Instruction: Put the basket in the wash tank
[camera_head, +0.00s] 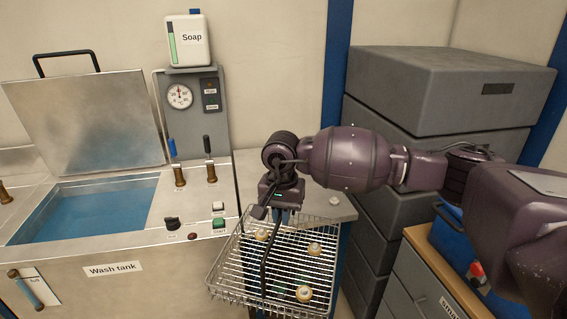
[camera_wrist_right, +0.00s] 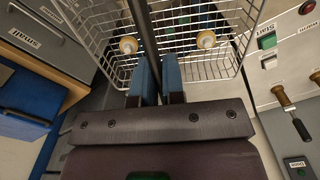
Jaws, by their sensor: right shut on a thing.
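The wire basket (camera_head: 225,285) hangs in front of the bench's right end, to the right of the wash tank (camera_head: 150,285). It holds a few pale ring-shaped parts (camera_head: 304,293). My right gripper (camera_head: 285,215) is above the basket and shut on its dark handle (camera_head: 264,265). In the right wrist view the handle (camera_wrist_right: 143,30) runs between the blue fingers (camera_wrist_right: 157,80), with the basket mesh (camera_wrist_right: 100,25) beyond. The tank's lid (camera_head: 85,120) is raised, and blue liquid (camera_head: 85,208) shows in the opening. My left gripper is out of view.
Levers (camera_head: 211,172), a black knob (camera_head: 172,223) and a green button (camera_head: 219,223) stand on the bench between tank and basket. A gauge panel (camera_head: 195,110) with a soap container (camera_head: 188,40) rises behind. Grey cases (camera_head: 440,90) are stacked at the right.

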